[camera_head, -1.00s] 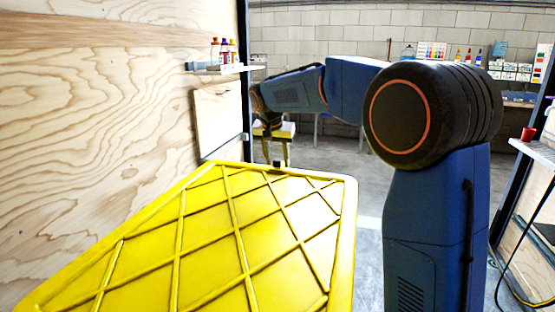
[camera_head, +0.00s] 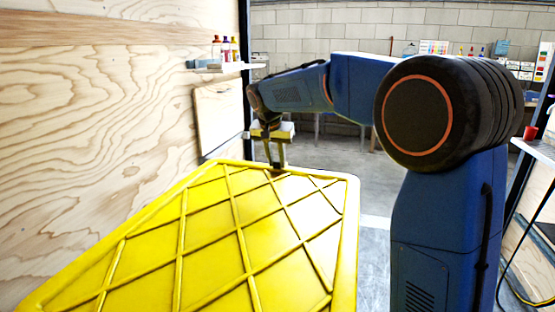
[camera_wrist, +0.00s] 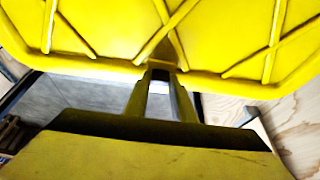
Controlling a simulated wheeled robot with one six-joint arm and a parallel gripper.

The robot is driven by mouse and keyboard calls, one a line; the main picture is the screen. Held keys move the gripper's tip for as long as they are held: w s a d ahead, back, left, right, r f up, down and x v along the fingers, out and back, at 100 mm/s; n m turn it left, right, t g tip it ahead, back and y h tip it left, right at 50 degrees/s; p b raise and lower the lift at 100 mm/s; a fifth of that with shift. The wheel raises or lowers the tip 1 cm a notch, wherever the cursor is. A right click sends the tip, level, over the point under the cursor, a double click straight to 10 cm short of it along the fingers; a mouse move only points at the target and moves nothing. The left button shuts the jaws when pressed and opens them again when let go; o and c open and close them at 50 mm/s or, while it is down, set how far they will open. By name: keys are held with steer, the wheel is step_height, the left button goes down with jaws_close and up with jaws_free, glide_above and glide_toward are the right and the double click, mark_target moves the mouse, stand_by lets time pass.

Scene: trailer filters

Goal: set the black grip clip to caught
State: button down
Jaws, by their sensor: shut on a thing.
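A large yellow ribbed panel (camera_head: 215,235) fills the lower part of the head view, and its edge crosses the top of the wrist view (camera_wrist: 95,30). My gripper (camera_head: 276,164) is at the panel's far edge, with its fingers pointing down. In the wrist view its two fingers (camera_wrist: 163,76) reach the panel's edge, close together. The small black grip clip (camera_wrist: 160,74) shows as a dark piece between the fingertips, and my gripper is shut on it. I cannot tell the clip's exact setting.
A plywood wall (camera_head: 110,120) stands close on the left, with a small shelf (camera_head: 222,68) of bottles and a hinged wooden flap (camera_head: 218,118) near the gripper. Open grey floor (camera_head: 330,160) lies beyond the panel. A side shelf (camera_head: 538,150) stands at the right.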

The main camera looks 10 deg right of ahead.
steer(key=c, duration=1.5)
jaws_free()
steer(key=v, duration=1.7)
steer(key=shift+a+r, duration=0.1)
steer(key=shift+r, duration=0.05)
